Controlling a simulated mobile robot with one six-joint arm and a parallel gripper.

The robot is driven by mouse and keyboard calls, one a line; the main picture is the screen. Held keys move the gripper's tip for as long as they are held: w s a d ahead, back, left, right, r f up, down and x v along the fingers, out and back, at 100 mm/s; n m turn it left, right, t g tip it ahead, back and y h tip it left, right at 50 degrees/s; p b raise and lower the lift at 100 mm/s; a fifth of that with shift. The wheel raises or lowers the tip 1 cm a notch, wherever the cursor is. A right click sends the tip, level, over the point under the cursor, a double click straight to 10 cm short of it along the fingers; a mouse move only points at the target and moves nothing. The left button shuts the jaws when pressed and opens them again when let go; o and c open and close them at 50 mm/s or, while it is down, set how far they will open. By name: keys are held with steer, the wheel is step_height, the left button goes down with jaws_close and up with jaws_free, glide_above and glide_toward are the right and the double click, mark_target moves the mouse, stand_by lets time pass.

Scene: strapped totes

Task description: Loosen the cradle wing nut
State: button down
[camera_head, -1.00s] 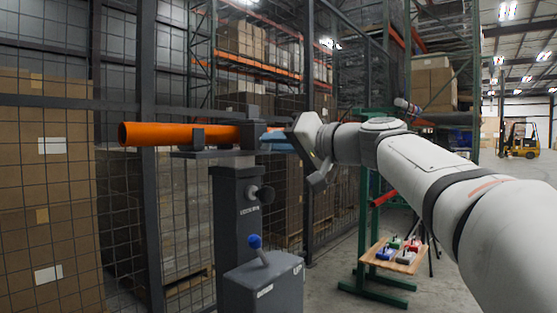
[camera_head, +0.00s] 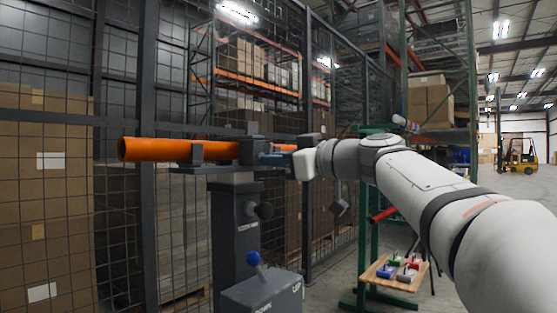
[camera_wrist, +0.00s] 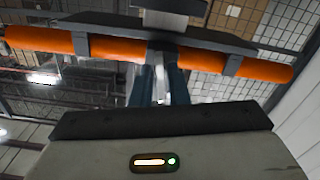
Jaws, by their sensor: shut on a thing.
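An orange pipe (camera_head: 158,149) lies level in a dark cradle (camera_head: 215,168) on top of a grey post (camera_head: 231,230). In the wrist view the pipe (camera_wrist: 110,47) crosses the upper part of the picture. My gripper (camera_head: 274,159) is at the right side of the cradle's dark clamp (camera_head: 253,148). In the wrist view its two blue fingers (camera_wrist: 161,78) are shut on a light metal piece (camera_wrist: 160,88) at the cradle, which seems to be the wing nut. The fingers hide most of it. In the head view the nut cannot be made out.
A black knob (camera_head: 264,211) sticks out of the post. Below it is a grey box (camera_head: 262,292) with a blue-knobbed lever (camera_head: 253,259). A wire-mesh fence stands behind. At the right, a wooden tray (camera_head: 394,275) with coloured items sits by a green stand (camera_head: 372,230).

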steer(key=shift+w+d+r+n, duration=0.1)
steer(key=shift+n, duration=4.7)
steer(key=c, duration=1.6)
jaws_free()
steer(key=shift+o, duration=0.2)
steer(key=v, duration=0.7)
steer(key=shift+s+d+p, duration=0.25)
steer(key=shift+d+p, duration=0.05)
steer(key=shift+p, duration=0.05)
steer(key=shift+r+p, duration=0.1)
steer(key=shift+p, duration=0.25)
